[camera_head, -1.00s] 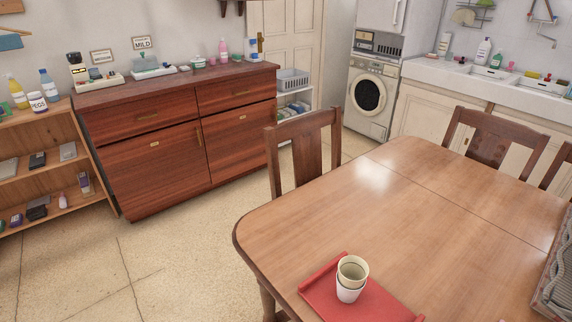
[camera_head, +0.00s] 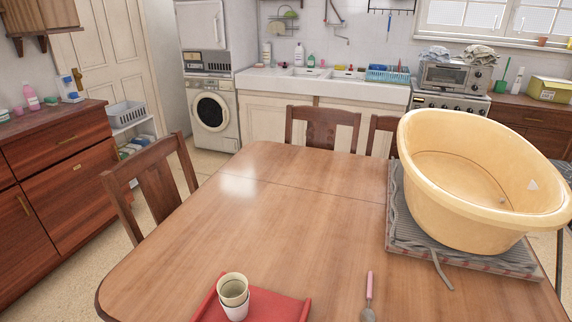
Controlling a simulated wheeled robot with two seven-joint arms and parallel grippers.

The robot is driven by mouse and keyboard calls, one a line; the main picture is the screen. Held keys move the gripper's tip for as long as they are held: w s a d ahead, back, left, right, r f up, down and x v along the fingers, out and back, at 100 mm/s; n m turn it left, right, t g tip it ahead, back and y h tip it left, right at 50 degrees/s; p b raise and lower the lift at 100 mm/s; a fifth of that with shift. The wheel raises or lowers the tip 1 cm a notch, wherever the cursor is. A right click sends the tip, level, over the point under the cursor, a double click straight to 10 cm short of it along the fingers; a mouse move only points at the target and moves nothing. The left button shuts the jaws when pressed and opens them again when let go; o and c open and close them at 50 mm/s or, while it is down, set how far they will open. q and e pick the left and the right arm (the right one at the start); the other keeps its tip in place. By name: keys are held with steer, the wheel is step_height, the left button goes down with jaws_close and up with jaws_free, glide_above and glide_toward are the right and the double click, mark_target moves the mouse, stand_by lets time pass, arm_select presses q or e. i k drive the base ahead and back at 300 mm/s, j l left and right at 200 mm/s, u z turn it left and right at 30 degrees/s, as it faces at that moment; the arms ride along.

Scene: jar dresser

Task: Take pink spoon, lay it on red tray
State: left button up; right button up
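A spoon with a pink handle (camera_head: 369,285) lies on the wooden table near the front edge of the view. Its metal bowl (camera_head: 368,314) points toward me at the bottom edge. The red tray (camera_head: 279,308) lies on the table to the left of the spoon, partly cut off by the bottom of the view. A pale cup nested in a white cup (camera_head: 234,304) stands on the tray's left part. The right part of the tray is bare. Neither of my grippers is in view.
A large yellow tub (camera_head: 470,215) sits tilted on a grey ribbed mat (camera_head: 397,222) at the table's right. Chairs (camera_head: 158,190) stand along the table's left and far sides. The middle of the wooden table (camera_head: 290,210) is clear. A dresser (camera_head: 65,200) stands at the left.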

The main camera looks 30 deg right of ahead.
mark_target(367, 315)
steer(key=z, duration=1.7)
steer(key=k+j+u, duration=0.25)
steer(key=j, duration=0.15)
steer(key=j+u, duration=0.25)
steer(key=j, duration=0.1)
